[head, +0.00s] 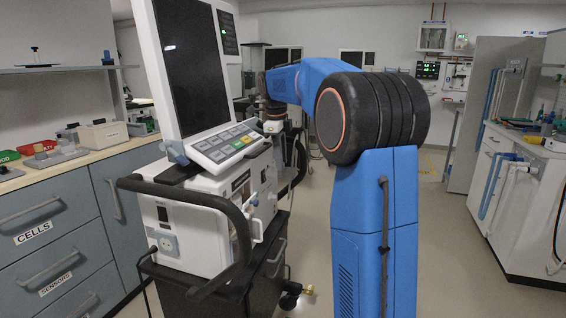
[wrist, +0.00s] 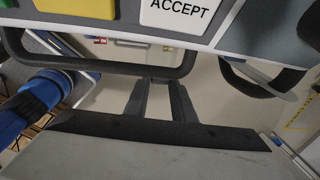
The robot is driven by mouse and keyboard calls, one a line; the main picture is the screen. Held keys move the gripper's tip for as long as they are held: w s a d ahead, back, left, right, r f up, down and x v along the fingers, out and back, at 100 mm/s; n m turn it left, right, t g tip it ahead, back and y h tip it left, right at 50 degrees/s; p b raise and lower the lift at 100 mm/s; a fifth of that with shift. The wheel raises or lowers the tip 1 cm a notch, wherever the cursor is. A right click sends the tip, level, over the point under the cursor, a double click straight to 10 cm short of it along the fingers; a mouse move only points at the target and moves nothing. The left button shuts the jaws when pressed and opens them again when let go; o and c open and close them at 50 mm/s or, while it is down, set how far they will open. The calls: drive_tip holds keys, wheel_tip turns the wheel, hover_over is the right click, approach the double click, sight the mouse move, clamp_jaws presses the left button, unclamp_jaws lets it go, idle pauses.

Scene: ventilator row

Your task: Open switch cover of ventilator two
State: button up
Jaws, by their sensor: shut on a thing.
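A white ventilator (head: 190,225) with a tilted dark screen (head: 190,70), a key panel (head: 228,143) and a black bar handle (head: 190,196) stands left of my arm. I cannot read a number on it. In the wrist view my gripper (wrist: 160,84) has its two dark fingers close together, their tips by the black handle bar (wrist: 95,67). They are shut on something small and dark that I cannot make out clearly. A white ACCEPT key (wrist: 181,12) is at the top. No switch cover can be told apart. The head view hides my fingertips.
A bench with blue-grey drawers (head: 60,225) runs along the left. Another bench (head: 527,190) stands at the right. Dark screens (head: 283,57) show behind my arm. The floor (head: 440,265) to the right of my arm is clear.

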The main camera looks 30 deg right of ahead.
drive_tip(key=shift+w+a+r+h, duration=0.1)
drive_tip(key=shift+w+h, duration=0.05)
drive_tip(key=shift+h, duration=0.15)
idle(0.4)
drive_tip(key=o, duration=1.1)
drive_tip(key=shift+c, duration=0.2)
drive_tip(key=a+r, duration=0.3)
drive_tip(key=r, duration=1.4)
